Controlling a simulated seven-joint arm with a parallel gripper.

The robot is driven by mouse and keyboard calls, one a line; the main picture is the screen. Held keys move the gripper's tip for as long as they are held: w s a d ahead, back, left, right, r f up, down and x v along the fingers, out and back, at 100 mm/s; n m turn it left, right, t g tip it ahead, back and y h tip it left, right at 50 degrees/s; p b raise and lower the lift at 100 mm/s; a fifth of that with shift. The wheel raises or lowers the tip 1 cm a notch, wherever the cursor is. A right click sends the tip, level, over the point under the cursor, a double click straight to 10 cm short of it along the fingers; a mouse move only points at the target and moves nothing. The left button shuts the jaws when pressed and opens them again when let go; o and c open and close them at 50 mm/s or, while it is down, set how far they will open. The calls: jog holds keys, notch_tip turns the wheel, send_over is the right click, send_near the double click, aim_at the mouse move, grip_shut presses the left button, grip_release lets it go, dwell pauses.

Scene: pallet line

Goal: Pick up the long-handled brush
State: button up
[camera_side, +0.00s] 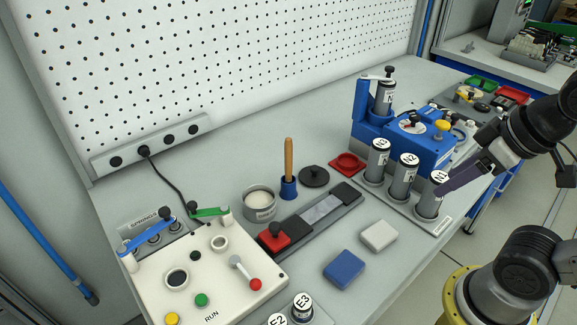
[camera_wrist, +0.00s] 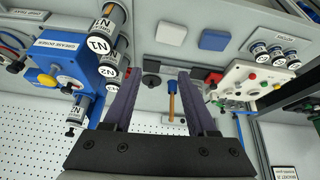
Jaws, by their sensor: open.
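The long-handled brush (camera_side: 288,158) stands upright in a small blue holder (camera_side: 288,187) on the bench, its tan wooden handle pointing up. Its head is hidden in the holder. In the wrist view the brush handle (camera_wrist: 172,106) and blue holder (camera_wrist: 171,87) appear between my fingers, but well beyond them. My gripper (camera_side: 442,188) is open and empty at the right, far from the brush, with its purple fingers seen across the nearest labelled canister. Both fingers show spread apart in the wrist view (camera_wrist: 160,78).
Labelled canisters (camera_side: 377,159) stand in a rack at right, close to my gripper, before a blue machine (camera_side: 430,150). Near the brush are a round tin (camera_side: 259,204), a black knobbed lid (camera_side: 314,177) and a dark rail (camera_side: 345,195). Blue (camera_side: 344,269) and white (camera_side: 378,235) blocks lie in front.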

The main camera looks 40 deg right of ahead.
jog(key=w+r+n, duration=0.6)
jog(key=w+r, duration=0.1)
jog(key=r, duration=0.3)
jog(key=n+g, duration=0.5)
jog(key=n, duration=0.2)
send_over(288, 139)
jog(key=d, duration=0.1)
notch_tip(288, 139, down, 6)
jog(key=f, duration=0.7)
jog(key=a+f, duration=0.1)
jog(key=f, duration=0.2)
jog(key=shift+f, duration=0.4)
jog(key=shift+w+d+f, duration=0.1)
jog(key=shift+d+f, duration=0.05)
jog(key=shift+f, duration=3)
grip_shut()
